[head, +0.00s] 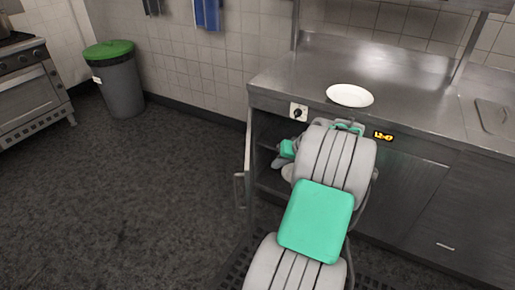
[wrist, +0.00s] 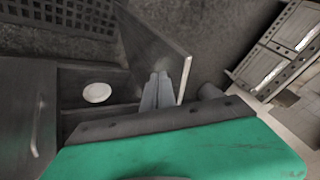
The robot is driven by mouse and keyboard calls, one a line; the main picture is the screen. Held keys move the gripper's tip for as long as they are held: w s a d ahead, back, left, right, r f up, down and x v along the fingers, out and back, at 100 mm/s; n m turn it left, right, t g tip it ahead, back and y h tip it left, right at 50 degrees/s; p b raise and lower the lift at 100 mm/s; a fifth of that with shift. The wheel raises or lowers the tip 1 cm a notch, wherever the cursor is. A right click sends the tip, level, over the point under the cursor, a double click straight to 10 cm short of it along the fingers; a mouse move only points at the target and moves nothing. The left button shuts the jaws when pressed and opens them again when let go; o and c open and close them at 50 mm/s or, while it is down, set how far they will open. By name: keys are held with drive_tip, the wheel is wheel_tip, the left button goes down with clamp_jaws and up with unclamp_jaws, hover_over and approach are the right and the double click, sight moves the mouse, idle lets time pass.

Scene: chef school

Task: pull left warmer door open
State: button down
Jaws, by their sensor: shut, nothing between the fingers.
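The left warmer door (head: 248,160) stands swung well open at the left end of the steel counter, seen nearly edge-on in the head view. Its bar handle (head: 240,190) is on the outer side. In the wrist view the door (wrist: 152,48) slopes across the upper middle, with the handle (wrist: 187,80) at its free edge. My gripper (wrist: 160,76) is shut and empty, its fingertips close to the door's lower part; I cannot tell whether they touch. In the head view it is by the opening, on the door's inner side, partly hidden by my arm.
Inside the warmer a white round item (wrist: 97,92) shows in the wrist view. A white plate (head: 350,95) lies on the counter (head: 395,75). A green-lidded bin (head: 118,85) and an oven (head: 30,95) stand left. The floor between is clear.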

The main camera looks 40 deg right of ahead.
drive_tip(key=w+a+f, duration=0.3)
drive_tip(key=w+f, duration=0.4)
drive_tip(key=w, duration=0.1)
drive_tip(key=shift+f, duration=0.35)
drive_tip(key=shift+w+a, duration=0.15)
